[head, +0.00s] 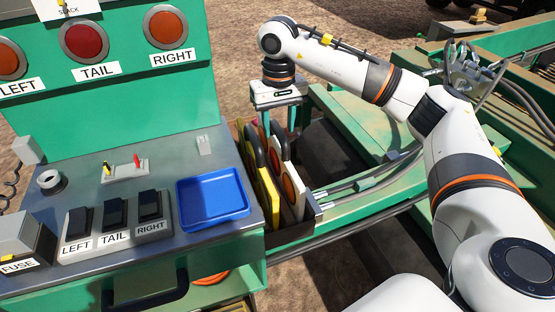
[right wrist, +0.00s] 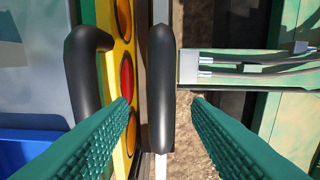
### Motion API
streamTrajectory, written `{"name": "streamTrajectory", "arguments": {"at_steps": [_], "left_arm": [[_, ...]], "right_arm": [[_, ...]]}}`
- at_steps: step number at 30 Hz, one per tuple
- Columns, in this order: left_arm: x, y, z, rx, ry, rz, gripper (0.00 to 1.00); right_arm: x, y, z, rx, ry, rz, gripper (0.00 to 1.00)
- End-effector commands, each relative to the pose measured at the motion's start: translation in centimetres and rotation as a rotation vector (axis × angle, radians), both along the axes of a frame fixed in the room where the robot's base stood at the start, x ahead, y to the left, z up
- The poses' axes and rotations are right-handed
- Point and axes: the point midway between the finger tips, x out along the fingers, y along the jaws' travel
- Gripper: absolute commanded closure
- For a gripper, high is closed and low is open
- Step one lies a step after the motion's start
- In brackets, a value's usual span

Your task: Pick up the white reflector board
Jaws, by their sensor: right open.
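The white reflector board (head: 299,198) stands upright in a dark open box beside the console, with orange round reflectors and a black handle. The yellow reflector board (head: 263,185) stands just to its left. My right gripper (head: 281,122) points down over the boards. In the right wrist view, my right gripper (right wrist: 160,100) is open and empty, and the black handle of the white board (right wrist: 161,85) shows between its fingers. The yellow board (right wrist: 119,30) and its handle lie to the left. Whether a finger touches the handle is not clear. My left gripper is not in view.
The green console with a grey top (head: 130,190) fills the left, with labelled switches and a blue tray (head: 212,198). The dark box (head: 290,233) holds the boards closely. Green machine beams and metal rods (head: 365,183) lie to the right.

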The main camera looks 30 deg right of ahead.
Motion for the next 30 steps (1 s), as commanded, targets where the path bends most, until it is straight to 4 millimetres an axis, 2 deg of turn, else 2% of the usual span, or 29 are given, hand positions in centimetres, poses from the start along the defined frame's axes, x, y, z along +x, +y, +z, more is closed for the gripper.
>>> {"name": "streamTrajectory", "arguments": {"at_steps": [5,8,12,16,25,30], "left_arm": [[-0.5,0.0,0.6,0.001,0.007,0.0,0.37],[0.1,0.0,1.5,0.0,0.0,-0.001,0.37],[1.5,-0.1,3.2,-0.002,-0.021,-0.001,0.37],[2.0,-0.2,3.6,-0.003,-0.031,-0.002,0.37],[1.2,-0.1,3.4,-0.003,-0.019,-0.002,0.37],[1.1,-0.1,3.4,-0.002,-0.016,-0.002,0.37]], "right_arm": [[0.0,0.0,-1.3,0.001,0.001,0.001,0.56],[-0.1,-0.1,-2.1,0.0,0.003,0.0,0.56],[-0.3,-0.2,-4.1,0.0,0.005,0.0,0.56],[-0.2,-0.2,-5.9,0.001,0.002,0.001,0.56],[-0.2,-0.2,-6.6,0.001,-0.001,0.001,0.56],[-0.1,-0.2,-6.6,0.001,0.0,0.001,0.83]]}}
